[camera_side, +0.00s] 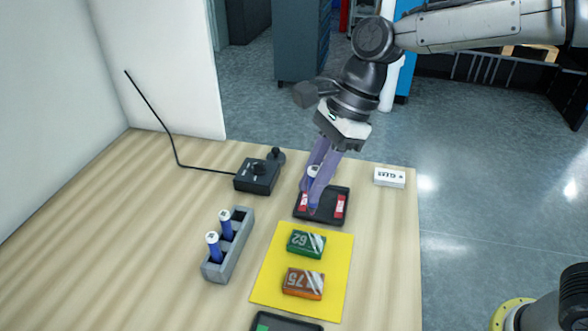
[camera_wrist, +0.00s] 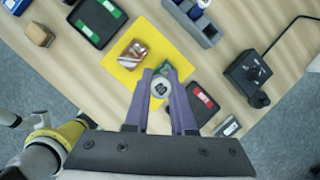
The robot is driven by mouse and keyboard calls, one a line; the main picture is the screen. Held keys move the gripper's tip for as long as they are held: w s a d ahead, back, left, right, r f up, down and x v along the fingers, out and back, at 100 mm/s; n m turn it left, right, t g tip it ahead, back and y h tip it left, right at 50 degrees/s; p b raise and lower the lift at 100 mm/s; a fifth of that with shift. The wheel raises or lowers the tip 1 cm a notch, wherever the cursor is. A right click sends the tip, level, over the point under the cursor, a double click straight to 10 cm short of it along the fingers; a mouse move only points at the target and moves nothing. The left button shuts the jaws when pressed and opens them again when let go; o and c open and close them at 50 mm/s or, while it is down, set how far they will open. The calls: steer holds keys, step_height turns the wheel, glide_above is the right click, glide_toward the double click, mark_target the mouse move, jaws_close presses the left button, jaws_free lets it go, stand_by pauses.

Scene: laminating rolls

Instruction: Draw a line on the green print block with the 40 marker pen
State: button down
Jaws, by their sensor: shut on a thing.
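My gripper (camera_side: 317,192) is shut on a marker pen (camera_wrist: 159,87), holding it roughly upright with its white end up. The number on that end is too small to read surely. In the side view the pen shows between the fingers, over the black tray with red pieces (camera_side: 321,218); contact with the tray cannot be told. The green print block (camera_side: 306,243), marked 62, lies on the yellow mat (camera_side: 272,278), nearer the side camera than the pen. In the wrist view my gripper (camera_wrist: 161,78) and the pen partly hide the green block (camera_wrist: 168,70).
An orange block (camera_side: 303,283) marked 75 lies on the mat. A grey rack (camera_side: 240,243) left of the mat holds two blue pens with white ends. A black control box (camera_side: 257,177) with a cable, a white box (camera_side: 389,177) and another dark tray (camera_side: 287,324) lie around.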

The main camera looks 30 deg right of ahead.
steer(key=shift+s+d+f, duration=0.1)
steer(key=shift+d+f, duration=0.1)
steer(key=shift+f, duration=1.2)
steer(key=shift+s+d+f, duration=0.1)
steer(key=shift+d+f, duration=0.15)
steer(key=shift+f, duration=1.1)
steer(key=shift+d+f, duration=0.2)
steer(key=shift+f, duration=1.2)
steer(key=shift+f, duration=0.4)
steer(key=shift+w+a, duration=0.1)
steer(key=shift+w+a, duration=0.2)
steer(key=shift+w+a, duration=0.65)
steer(key=shift+w, duration=0.1)
steer(key=shift+w+a, duration=0.2)
steer(key=shift+w+a, duration=0.25)
steer(key=shift+w, duration=0.1)
